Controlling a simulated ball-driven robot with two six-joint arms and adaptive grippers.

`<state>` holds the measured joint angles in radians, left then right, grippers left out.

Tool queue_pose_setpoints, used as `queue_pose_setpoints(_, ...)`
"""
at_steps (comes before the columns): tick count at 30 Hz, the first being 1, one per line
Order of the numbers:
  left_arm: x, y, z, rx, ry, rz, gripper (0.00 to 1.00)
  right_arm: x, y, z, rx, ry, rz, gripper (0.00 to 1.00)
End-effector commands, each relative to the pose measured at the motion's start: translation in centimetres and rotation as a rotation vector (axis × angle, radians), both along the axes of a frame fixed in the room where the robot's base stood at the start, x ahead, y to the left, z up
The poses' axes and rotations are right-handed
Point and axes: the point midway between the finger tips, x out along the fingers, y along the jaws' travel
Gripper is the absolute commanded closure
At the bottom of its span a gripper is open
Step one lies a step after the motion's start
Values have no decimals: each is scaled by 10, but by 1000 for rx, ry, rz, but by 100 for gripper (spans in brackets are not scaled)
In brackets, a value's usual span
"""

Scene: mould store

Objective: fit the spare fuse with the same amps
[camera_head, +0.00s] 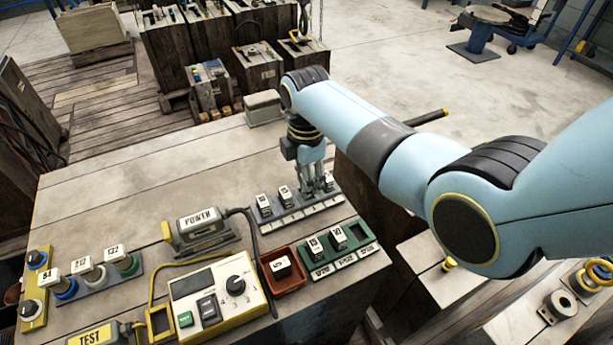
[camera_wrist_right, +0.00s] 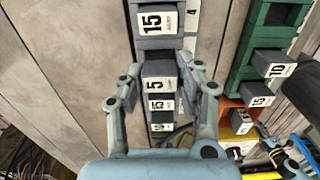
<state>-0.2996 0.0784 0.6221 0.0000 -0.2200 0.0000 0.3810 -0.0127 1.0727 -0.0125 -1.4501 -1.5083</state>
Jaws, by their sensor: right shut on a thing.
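My right gripper (camera_head: 314,184) is over the grey fuse rack (camera_head: 292,217). In the right wrist view its fingers (camera_wrist_right: 160,90) are shut on a dark fuse marked 5 (camera_wrist_right: 160,84). I cannot tell whether that fuse is seated or lifted. Fuses marked 15 (camera_wrist_right: 158,22), 15 (camera_wrist_right: 160,104) and 10 (camera_wrist_right: 162,127) stand in line with it. A red tray (camera_head: 291,284) holds a loose fuse (camera_head: 281,267) with a white label that seems to read 5. The green rack (camera_head: 346,260) holds fuses marked 15 (camera_head: 315,246) and 10 (camera_head: 338,237). My left gripper is out of view.
A yellow-edged tester (camera_head: 215,300) with a knob stands left of the red tray. A POWER unit (camera_head: 201,229) with a cable is behind it. The table's back left is clear.

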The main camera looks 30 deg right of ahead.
Motion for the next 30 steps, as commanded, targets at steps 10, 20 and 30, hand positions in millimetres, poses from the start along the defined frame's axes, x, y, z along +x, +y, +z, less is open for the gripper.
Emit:
queue_pose_setpoints(10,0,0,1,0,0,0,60,0,0,0,0,0,0,95)
queue_pose_setpoints(20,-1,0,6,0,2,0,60,0,0,0,0,-1,0,95)
queue_pose_setpoints(30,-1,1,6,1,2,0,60,0,1,0,0,-1,0,95)
